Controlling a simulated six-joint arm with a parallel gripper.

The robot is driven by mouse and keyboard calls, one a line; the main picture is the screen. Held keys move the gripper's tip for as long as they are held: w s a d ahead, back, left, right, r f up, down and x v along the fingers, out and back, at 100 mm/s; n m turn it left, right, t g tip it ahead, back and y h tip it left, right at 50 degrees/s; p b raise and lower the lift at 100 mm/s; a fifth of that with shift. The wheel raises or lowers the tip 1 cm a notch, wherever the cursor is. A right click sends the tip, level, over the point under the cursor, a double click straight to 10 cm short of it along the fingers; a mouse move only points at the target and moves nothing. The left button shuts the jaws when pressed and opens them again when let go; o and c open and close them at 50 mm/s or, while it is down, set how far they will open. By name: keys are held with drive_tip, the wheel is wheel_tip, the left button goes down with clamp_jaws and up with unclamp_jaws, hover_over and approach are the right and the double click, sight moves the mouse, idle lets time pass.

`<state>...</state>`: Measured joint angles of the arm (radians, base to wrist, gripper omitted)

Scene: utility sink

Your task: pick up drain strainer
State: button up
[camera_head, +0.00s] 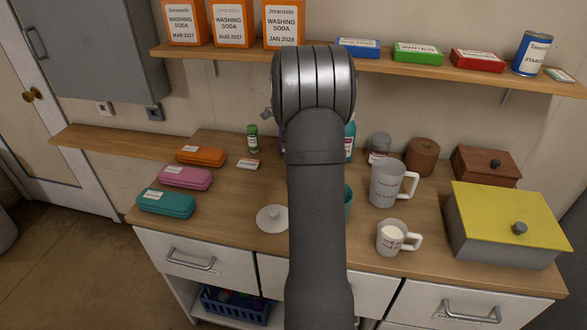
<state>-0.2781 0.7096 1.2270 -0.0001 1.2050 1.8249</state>
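I cannot make out a drain strainer for certain. A round white disc with a small raised knob (272,219) lies flat near the front of the wooden counter, just left of my arm; it may be the strainer or a lid. My arm rises through the middle of the view and hides part of the counter and wall behind it. My gripper does not show. A small grey piece peeks out left of the upper arm link, too small to identify.
On the counter (235,195), orange (201,156), pink (185,177) and teal (166,202) cases lie left. A big mug (385,186), small mug (391,238) and yellow-lidded box (508,218) stand right. A shelf (380,63) with soda boxes and tins hangs above.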

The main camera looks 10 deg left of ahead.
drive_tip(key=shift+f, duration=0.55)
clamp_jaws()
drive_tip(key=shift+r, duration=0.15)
